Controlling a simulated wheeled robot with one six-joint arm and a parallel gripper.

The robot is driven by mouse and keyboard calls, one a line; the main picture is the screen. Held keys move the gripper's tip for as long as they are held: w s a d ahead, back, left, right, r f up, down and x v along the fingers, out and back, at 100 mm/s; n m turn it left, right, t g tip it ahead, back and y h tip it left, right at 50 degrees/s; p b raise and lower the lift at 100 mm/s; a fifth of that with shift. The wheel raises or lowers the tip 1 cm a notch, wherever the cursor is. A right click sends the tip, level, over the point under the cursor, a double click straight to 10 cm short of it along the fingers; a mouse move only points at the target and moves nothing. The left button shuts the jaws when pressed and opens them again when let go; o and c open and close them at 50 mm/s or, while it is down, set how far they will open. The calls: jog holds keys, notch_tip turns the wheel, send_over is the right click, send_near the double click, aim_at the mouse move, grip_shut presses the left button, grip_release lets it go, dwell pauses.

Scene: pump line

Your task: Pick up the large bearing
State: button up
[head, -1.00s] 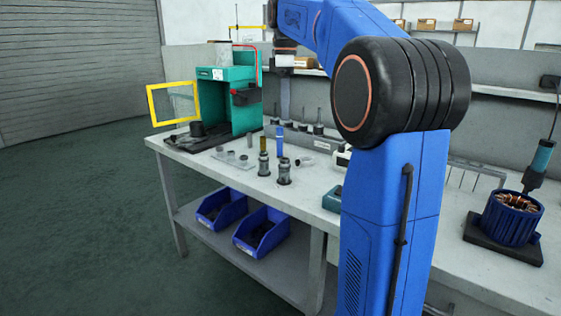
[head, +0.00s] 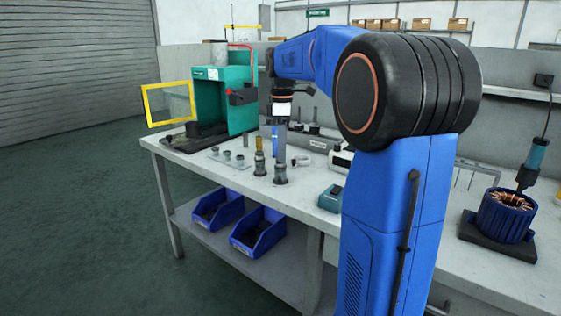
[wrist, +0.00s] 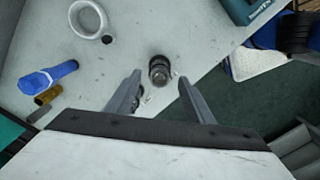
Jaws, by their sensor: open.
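My gripper (head: 282,140) points down over the bench. In the wrist view its two fingers (wrist: 160,80) are apart. A dark, stepped round part (wrist: 159,70) shows between the fingertips, seen from above. In the head view it appears to be the upright grey post (head: 280,172) under my gripper, with nothing visibly gripped. A pale metal ring (wrist: 88,18) lies on the bench to the upper left; it also shows in the head view (head: 301,160). I cannot tell for certain which of these is the large bearing.
A blue cylinder (wrist: 47,78) and a brass one (wrist: 48,94) are at left in the wrist view. Another dark post (head: 259,165) stands close beside. A green press (head: 222,100) with a yellow frame stands at left. Blue bins (head: 258,232) are on the lower shelf.

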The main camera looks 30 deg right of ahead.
jog(key=shift+f, duration=0.75)
jog(key=shift+c, duration=0.3)
jog(key=c, duration=0.8)
jog(key=shift+r, duration=0.15)
notch_tip(320, 180, up, 10)
jog(key=shift+f, duration=0.1)
